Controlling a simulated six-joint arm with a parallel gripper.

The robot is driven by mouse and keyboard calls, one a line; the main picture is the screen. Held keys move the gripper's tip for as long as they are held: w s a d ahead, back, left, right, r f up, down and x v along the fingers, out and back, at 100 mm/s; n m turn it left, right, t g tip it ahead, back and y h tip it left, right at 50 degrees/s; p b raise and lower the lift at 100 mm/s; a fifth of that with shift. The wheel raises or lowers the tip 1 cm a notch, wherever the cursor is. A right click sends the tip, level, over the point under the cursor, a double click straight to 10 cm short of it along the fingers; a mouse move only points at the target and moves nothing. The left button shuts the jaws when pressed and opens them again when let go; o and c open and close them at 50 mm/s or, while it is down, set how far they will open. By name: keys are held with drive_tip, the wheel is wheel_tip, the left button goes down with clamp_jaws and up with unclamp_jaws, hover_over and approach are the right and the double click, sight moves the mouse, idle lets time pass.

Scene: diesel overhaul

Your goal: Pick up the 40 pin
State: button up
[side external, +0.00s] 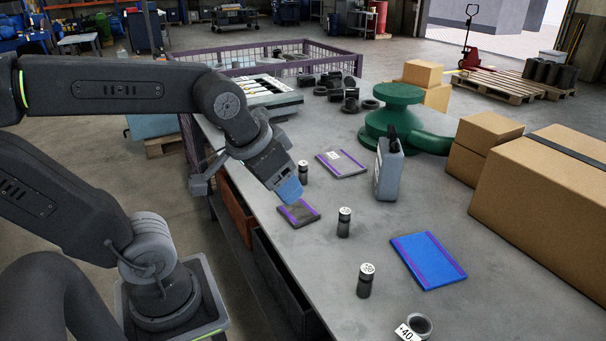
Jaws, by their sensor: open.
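Three dark upright pins with white number labels on top stand on the grey bench. One pin (303,171) is farthest back, just right of my gripper. Another pin (344,224) is in the middle, and a third pin (365,281) is nearest the front. The numbers are too small to read surely, so I cannot tell which is the 40 pin. A ring (419,325) at the front edge has a white tag reading 40. My gripper (292,197) has blue fingers, is open and points down over a small grey purple-edged mat (299,214). No pin shows between its fingers.
A blue mat (428,261) lies at right and another grey mat (342,162) behind. A grey bottle (389,170) and a green housing (398,120) stand mid-bench. Cardboard boxes (548,205) fill the right side. Dark parts and a wire cage (285,57) are at the back.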

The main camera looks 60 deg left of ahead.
drive_tip(key=w+a+n+g+y, duration=0.1)
drive_tip(key=w+a+n+y, duration=0.1)
drive_tip(key=w+a+n, duration=0.5)
drive_tip(key=n+g+y, duration=0.1)
drive_tip(key=n+g, duration=0.1)
drive_tip(key=n, duration=0.2)
approach(303, 170)
drive_tip(key=x, duration=0.3)
drive_tip(key=a+x, duration=0.1)
drive_tip(key=x, duration=0.1)
drive_tip(key=shift+a+f, duration=0.15)
drive_tip(key=shift+a, duration=0.1)
drive_tip(key=shift+w+x, duration=0.2)
drive_tip(key=shift+x, duration=1.45)
drive_tip(key=shift+w+x, duration=0.2)
drive_tip(key=shift+x, duration=1.45)
clamp_jaws()
